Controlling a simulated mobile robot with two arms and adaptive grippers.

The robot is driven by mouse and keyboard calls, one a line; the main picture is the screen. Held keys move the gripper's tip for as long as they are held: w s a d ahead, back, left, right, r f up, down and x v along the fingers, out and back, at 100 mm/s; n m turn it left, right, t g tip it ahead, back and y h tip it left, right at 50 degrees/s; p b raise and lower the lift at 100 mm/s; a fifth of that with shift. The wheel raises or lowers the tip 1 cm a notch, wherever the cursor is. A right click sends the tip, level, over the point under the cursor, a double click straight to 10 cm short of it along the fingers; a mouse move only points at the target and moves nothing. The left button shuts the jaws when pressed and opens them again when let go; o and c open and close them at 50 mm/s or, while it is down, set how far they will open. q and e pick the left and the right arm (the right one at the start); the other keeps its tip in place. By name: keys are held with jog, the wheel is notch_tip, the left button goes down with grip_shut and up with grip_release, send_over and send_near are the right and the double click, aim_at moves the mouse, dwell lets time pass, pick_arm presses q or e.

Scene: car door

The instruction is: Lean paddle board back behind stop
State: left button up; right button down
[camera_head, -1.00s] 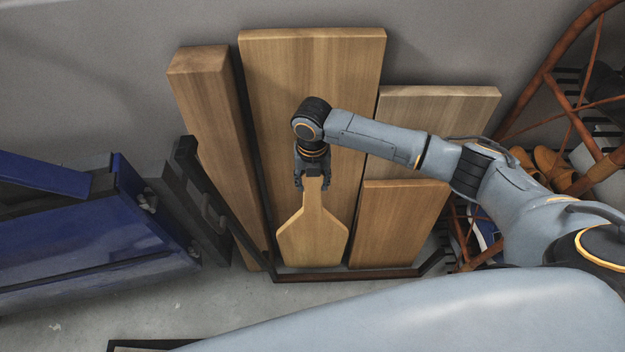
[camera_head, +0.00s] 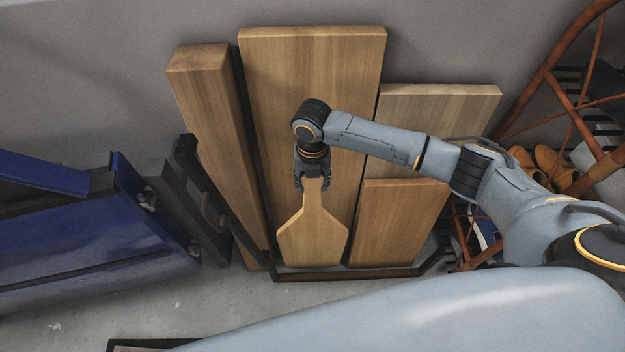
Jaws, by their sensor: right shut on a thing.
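The paddle board (camera_head: 312,236) is a light wooden board with a narrow handle at its top. It stands handle up in front of the tall wide plank (camera_head: 275,110), its lower edge just behind the dark stop bar (camera_head: 340,275) near the floor. Whether its back touches the plank I cannot tell. My right gripper (camera_head: 312,182) points down and is shut on the top of the handle, hiding part of it. My left gripper is not in view.
A thick beam (camera_head: 205,120) leans at the left, and shorter boards (camera_head: 400,220) lean at the right. An orange-framed rack with shoes (camera_head: 555,165) is at the right. Bare floor (camera_head: 240,300) lies in front of the stop.

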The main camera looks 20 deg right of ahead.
jog(key=shift+f, duration=0.35)
jog(key=shift+w+b, duration=0.3)
jog(key=shift+w, duration=0.05)
jog(key=shift+w+d, duration=0.15)
jog(key=shift+w, duration=0.1)
